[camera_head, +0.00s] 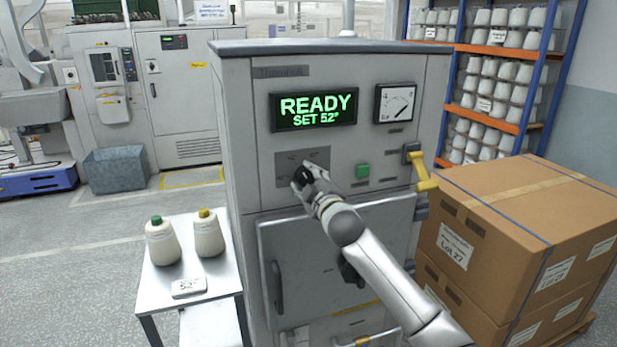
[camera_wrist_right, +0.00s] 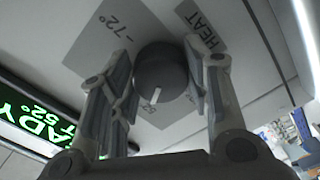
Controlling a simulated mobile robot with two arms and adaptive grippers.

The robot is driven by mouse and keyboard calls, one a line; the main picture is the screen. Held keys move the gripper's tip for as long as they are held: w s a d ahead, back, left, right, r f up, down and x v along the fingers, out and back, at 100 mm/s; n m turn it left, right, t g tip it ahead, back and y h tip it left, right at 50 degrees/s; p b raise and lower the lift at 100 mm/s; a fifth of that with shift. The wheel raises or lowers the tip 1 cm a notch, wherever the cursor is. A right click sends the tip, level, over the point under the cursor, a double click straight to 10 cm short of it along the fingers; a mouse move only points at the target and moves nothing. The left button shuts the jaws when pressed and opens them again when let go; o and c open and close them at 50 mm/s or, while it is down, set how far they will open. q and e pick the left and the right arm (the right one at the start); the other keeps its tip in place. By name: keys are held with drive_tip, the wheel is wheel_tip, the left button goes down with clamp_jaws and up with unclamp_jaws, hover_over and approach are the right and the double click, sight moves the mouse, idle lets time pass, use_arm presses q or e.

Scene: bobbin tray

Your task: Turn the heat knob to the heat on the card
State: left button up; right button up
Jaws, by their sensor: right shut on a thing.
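The heat knob (camera_wrist_right: 161,78) is a dark round knob with a white pointer mark, on a grey plate with a "72°" marking and a HEAT label (camera_wrist_right: 207,37). My right gripper (camera_head: 304,176) is at the knob on the machine front. In the wrist view, its fingers (camera_wrist_right: 158,85) are shut on the knob from both sides. The pointer mark is toward the lower part of that view. The card (camera_head: 188,287) on the small side table reads 52°. The machine's display (camera_head: 314,109) reads "READY SET 52°". My left gripper is not in view.
A dial gauge (camera_head: 396,103), a green button (camera_head: 362,171) and a yellow-handled lever (camera_head: 424,177) are on the machine front near my right arm. Two thread cones (camera_head: 163,243) stand on the side table (camera_head: 160,292). Cardboard boxes (camera_head: 500,222) stand at the right.

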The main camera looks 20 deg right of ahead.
drive_tip(key=shift+r, duration=0.1)
idle(0.5)
drive_tip(key=o, duration=1)
drive_tip(key=s, duration=1.2)
drive_tip(key=shift+d, duration=0.2)
